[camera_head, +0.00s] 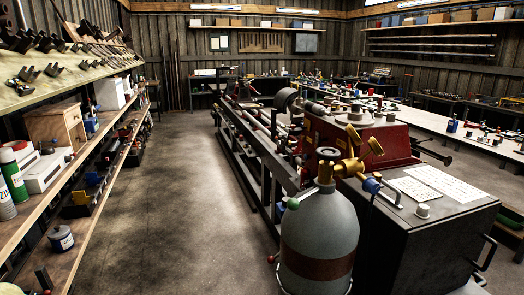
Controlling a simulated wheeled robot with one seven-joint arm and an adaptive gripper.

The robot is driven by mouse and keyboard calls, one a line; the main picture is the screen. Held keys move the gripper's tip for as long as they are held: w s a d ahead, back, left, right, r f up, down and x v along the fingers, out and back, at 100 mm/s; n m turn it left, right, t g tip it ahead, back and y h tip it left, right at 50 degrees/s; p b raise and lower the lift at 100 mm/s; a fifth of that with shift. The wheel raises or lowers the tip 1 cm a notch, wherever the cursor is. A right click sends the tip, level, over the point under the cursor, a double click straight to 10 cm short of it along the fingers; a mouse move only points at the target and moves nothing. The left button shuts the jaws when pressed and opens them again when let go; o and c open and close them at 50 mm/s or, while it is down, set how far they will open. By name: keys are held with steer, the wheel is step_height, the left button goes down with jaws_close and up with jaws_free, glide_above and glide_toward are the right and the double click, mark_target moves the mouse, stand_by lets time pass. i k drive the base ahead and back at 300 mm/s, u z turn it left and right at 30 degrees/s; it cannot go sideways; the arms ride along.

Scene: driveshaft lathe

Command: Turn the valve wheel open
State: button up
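A grey gas cylinder (318,226) with a brown band stands upright at the front, right of centre. A brass valve and regulator (347,167) sit on its top, with round gold-coloured gauges (375,146) to the right. A blue fitting (371,185) shows right of the valve. My gripper does not show in this view.
A long lathe with a red headstock (360,140) runs behind the cylinder, with a dark cabinet (420,235) close on the right. A cluttered wooden shelf (60,190) lines the left wall. The concrete floor (180,200) between is clear.

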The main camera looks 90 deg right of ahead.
mark_target(326, 153)
steer(key=z, duration=1.7)
steer(key=i, duration=3.85)
steer(key=z, duration=3.55)
